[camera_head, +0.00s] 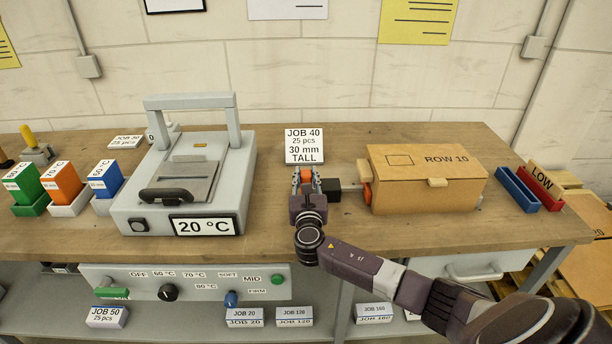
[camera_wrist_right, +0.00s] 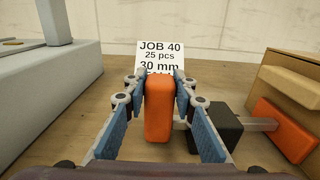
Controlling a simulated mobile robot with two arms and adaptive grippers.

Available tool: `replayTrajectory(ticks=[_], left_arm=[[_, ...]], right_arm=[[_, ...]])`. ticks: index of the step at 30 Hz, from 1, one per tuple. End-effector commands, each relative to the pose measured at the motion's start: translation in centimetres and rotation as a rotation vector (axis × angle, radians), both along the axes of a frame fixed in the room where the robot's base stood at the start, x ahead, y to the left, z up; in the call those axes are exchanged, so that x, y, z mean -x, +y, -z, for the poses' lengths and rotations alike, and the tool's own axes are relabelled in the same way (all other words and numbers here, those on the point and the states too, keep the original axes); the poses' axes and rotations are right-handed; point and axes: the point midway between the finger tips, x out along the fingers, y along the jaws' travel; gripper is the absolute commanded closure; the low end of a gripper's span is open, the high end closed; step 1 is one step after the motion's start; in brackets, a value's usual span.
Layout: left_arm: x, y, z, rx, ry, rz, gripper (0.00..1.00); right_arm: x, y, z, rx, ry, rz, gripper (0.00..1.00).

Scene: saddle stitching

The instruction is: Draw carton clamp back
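The carton clamp shows as an orange handle (camera_head: 306,174), a black block (camera_head: 331,188), a grey rod (camera_head: 352,188) and an orange pad (camera_head: 365,180) at the left side of the ROW 10 carton (camera_head: 420,192). In the right wrist view, the upright orange handle (camera_wrist_right: 158,108) stands between the blue fingers of my right gripper (camera_wrist_right: 160,88). The fingers are open on either side of it, with gaps at its lower part. The pad (camera_wrist_right: 285,130) is close to the carton wall; contact is unclear. My left gripper is not in view.
A JOB 40 card (camera_head: 304,146) stands behind the handle. A grey press (camera_head: 190,185) reading 20 °C is to the left. Blue and red bins (camera_head: 530,188) are right of the carton. A control panel (camera_head: 190,284) is on the bench front. Bare bench top lies between press and handle.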

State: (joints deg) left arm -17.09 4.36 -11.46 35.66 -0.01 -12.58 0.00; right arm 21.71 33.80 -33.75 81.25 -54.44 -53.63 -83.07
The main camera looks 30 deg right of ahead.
Motion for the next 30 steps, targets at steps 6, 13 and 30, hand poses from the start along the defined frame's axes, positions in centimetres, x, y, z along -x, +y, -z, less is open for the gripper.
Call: replayTrajectory(ticks=[6,13,30], left_arm=[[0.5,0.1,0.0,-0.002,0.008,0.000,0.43],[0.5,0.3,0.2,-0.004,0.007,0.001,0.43],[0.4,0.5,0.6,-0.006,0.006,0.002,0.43]], right_arm=[[0.0,0.0,0.0,0.000,0.000,0.000,1.00],[-0.5,0.9,0.1,-0.003,-0.002,-0.001,1.00],[-2.7,4.7,-0.1,-0.003,-0.002,-0.011,1.00]])
